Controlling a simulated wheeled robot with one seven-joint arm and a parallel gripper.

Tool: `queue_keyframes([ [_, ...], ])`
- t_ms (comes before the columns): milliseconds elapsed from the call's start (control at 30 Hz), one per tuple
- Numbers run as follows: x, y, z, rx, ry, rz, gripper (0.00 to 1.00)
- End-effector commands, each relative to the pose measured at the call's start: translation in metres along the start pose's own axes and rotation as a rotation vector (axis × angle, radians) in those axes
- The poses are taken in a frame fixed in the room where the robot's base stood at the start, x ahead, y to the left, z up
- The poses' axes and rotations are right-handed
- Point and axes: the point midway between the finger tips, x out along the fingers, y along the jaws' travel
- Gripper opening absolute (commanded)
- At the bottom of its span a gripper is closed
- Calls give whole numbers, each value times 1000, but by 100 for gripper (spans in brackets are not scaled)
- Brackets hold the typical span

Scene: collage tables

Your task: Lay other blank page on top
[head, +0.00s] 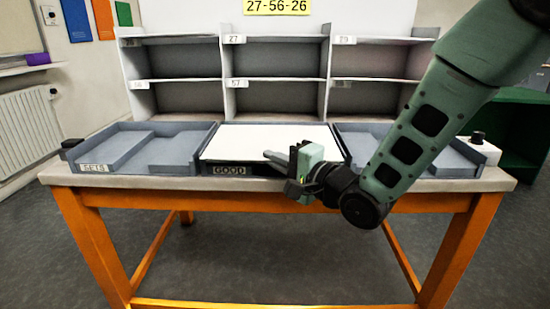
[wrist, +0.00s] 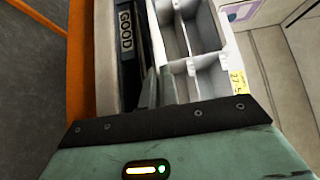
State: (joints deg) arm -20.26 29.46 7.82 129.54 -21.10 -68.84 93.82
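A white blank page (head: 258,136) lies flat over the middle tray (head: 229,170), whose front is labelled GOOD. I cannot tell whether it is one sheet or several. My gripper (head: 268,156) is over the right front part of that tray, with its fingers pointing left. In the wrist view the fingers (wrist: 159,90) show close together beside the GOOD tray (wrist: 128,70). I cannot see whether they are parted or pinch a thin edge. No second loose page can be made out.
A grey tray (head: 88,169) stands to the left and another grey tray (head: 481,158) to the right. A shelf rack (head: 228,56) with labelled compartments stands behind. The table's front edge (head: 140,181) is close below the trays. My arm covers part of the right tray.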

Motion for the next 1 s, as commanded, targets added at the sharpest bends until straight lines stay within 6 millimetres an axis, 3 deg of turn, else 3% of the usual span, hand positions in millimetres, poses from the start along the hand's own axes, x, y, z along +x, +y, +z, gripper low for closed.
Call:
queue_keyframes([
  [400,0,6,0,0,0,0,0],
  [500,0,6,0,0,0,0,27],
  [833,-2,6,0,0,1,1,27],
  [1000,-21,6,0,0,1,3,27],
])
